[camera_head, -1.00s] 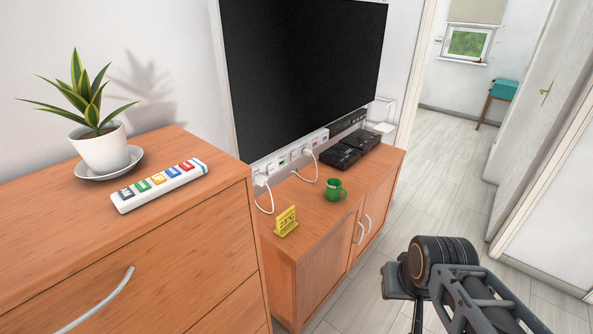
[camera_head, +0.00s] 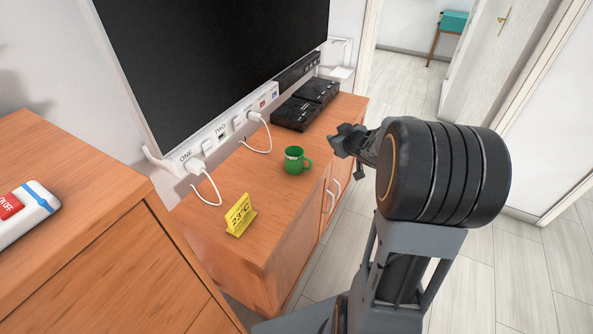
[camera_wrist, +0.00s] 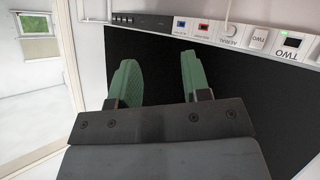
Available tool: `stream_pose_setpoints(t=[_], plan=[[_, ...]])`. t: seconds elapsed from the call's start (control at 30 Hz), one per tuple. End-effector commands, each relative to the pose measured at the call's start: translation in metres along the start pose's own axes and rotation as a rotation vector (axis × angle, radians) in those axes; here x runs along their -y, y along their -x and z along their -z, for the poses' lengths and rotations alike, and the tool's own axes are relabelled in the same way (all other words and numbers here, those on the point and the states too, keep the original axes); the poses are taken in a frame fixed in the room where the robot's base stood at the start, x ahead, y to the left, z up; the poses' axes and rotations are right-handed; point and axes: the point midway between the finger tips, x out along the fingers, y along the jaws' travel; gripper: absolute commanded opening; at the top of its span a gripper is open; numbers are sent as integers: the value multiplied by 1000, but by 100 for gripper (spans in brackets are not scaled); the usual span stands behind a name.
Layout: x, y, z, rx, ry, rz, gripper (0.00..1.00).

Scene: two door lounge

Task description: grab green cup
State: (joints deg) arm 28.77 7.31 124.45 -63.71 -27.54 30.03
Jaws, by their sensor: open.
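The green cup (camera_head: 294,160) stands upright on the low wooden cabinet (camera_head: 262,190) in the head view, with its handle toward the right. My gripper (camera_head: 338,141) is to the right of the cup in that picture, apart from it. In the wrist view my gripper (camera_wrist: 157,80) shows two green fingers spread apart with nothing between them. The cup is not in the wrist view, which shows the dark TV screen behind the fingers.
A yellow 23°C sign (camera_head: 240,214) stands on the cabinet left of the cup. Black boxes (camera_head: 305,103) lie behind it. A socket strip (camera_head: 222,136) with white cables runs below the TV (camera_head: 215,55). A taller dresser (camera_head: 85,240) stands at left.

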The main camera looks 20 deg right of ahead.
Motion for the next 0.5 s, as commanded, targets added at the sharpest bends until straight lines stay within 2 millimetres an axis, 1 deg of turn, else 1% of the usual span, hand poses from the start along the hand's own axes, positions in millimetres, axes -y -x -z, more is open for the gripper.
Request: stream_pose_setpoints(t=[0.03,0.1,0.2,0.33,0.43,0.5], plan=[[1,-15,-25,-26,-4,70,44],[5,-23,-45,-64,-13,175,44],[11,-28,-70,-100,-37,309,44],[18,-26,-93,-122,-70,434,44],[24,-29,-102,-130,-87,491,44],[30,-36,-104,-133,-93,511,44]])
